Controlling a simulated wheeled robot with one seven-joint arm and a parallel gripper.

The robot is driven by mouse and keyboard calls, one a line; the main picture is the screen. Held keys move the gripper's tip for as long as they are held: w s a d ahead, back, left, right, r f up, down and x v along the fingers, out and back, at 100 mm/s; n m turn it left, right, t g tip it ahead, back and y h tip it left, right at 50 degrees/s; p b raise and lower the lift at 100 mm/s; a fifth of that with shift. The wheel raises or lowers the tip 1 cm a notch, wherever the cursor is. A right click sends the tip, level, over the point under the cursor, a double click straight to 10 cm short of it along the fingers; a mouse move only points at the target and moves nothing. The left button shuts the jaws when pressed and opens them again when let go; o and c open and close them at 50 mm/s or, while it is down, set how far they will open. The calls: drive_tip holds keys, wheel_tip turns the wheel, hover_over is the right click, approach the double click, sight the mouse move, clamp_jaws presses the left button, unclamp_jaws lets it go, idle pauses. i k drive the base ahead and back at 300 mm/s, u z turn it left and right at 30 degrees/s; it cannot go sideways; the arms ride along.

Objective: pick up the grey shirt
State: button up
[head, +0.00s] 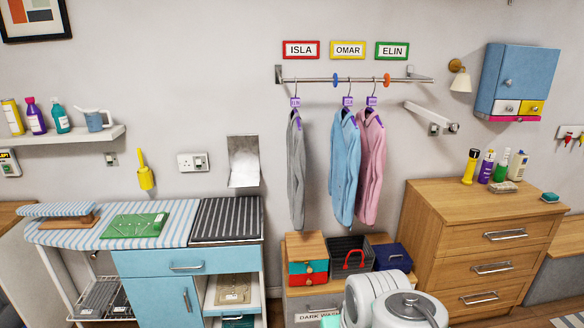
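The grey shirt (296,172) hangs on a hanger with a purple tag from the wall rail (312,80), at the left end of the hanging clothes. It hangs straight down, seen nearly edge-on, and its hem is just above the wooden box below. A light blue shirt (344,165) and a pink shirt (371,168) hang to its right, close together, with a clear gap between the grey and blue ones. White rounded parts at the bottom centre look like my arm. My gripper is not in view.
Blue and orange rings (336,80) divide the rail. Below the shirts stand a coloured-drawer wooden box (306,250), a dark basket (349,258) and a navy box (392,257). A wooden chest of drawers (480,235) stands right, an ironing unit (188,262) left. A wall arm (432,116) juts out right.

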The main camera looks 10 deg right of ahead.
sight(296, 151)
drive_tip(key=u, duration=0.55)
drive_tip(key=i, duration=0.85)
drive_tip(key=u, duration=0.35)
